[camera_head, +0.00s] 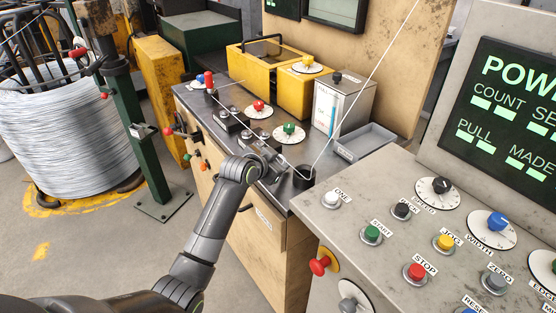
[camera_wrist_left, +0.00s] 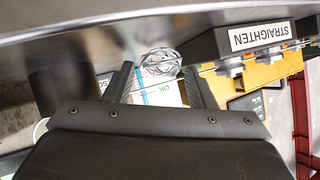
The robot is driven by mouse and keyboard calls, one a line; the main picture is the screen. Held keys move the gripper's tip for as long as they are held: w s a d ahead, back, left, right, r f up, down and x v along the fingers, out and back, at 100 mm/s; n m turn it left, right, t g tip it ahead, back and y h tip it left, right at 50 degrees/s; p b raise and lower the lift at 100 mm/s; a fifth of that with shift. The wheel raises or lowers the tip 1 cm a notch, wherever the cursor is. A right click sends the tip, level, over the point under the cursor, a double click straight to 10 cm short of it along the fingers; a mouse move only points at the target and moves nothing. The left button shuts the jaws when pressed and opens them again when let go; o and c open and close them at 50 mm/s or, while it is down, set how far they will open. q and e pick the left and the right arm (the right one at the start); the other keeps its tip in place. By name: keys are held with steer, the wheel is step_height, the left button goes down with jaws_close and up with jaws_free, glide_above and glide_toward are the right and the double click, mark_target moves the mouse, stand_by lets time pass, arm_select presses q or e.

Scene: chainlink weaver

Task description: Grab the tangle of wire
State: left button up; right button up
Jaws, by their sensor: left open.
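The tangle of wire (camera_wrist_left: 161,62) is a small silvery bundle of loops in the left wrist view, near the metal worktop at the top of that picture. My left gripper (camera_wrist_left: 159,72) is open, with one dark finger on each side of the tangle in that view. I cannot tell whether the fingers touch it or how deep it lies between them. In the head view my left gripper (camera_head: 273,164) is low over the right part of the steel bench (camera_head: 222,143). The tangle is not clear there, likely hidden by the gripper. My right gripper is not in view.
A dark cylinder (camera_head: 303,178) stands close right of the left gripper, with a taut wire (camera_head: 361,85) rising past it. A grey box (camera_head: 343,104) and a shallow tray (camera_head: 365,141) stand behind. The button console (camera_head: 386,212) is at the right.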

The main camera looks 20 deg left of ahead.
arm_select(q)
steer(key=shift+w+d+f, duration=0.1)
steer(key=shift+w+f, duration=0.1)
steer(key=shift+w, duration=0.1)
